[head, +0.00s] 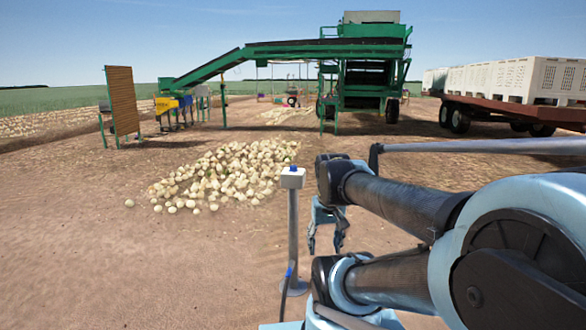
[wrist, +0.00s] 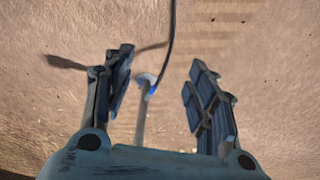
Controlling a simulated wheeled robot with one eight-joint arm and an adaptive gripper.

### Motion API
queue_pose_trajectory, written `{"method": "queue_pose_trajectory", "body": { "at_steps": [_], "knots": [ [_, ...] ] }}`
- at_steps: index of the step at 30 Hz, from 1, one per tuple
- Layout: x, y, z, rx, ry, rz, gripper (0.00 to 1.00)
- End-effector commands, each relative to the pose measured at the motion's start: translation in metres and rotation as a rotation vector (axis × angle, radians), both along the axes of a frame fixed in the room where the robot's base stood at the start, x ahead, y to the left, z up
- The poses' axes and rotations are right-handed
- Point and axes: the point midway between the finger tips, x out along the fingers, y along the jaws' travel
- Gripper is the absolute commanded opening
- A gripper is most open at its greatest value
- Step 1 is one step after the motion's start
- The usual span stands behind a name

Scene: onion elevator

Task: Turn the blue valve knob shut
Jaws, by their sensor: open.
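A thin grey post stands upright on a round base plate (head: 295,287) in the head view. Low on it is a small blue part (head: 289,272), which looks like the valve knob; it also shows in the wrist view (wrist: 152,90). A pale box (head: 292,178) with a small blue top sits on the post. My gripper (head: 325,243) hangs fingers down just right of the post, apart from it. In the wrist view my gripper (wrist: 160,62) is open and empty, with the post and blue part seen between its fingers. The knob's exact shape is too small to tell.
A dark hose (wrist: 171,40) runs from the post's foot. An onion heap (head: 222,178) lies behind and left of the post. A green elevator (head: 375,80) and a trailer with white bins (head: 510,80) stand farther back. The ground left of the post is bare.

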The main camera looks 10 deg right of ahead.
Motion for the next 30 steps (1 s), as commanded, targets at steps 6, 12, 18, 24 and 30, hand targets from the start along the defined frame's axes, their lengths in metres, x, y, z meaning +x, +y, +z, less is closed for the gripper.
{"method": "queue_pose_trajectory", "body": {
  "at_steps": [6, 12, 18, 24, 30],
  "knots": [
    [0.057, -0.001, 0.07, 0.024, 0.016, -0.137, 0.52],
    [0.114, -0.001, 0.124, 0.045, 0.031, -0.265, 0.52],
    [0.175, -0.001, 0.171, 0.065, 0.045, -0.393, 0.52],
    [0.238, -0.001, 0.209, 0.081, 0.06, -0.52, 0.52],
    [0.303, -0.001, 0.239, 0.097, 0.074, -0.648, 0.52]
  ]
}}
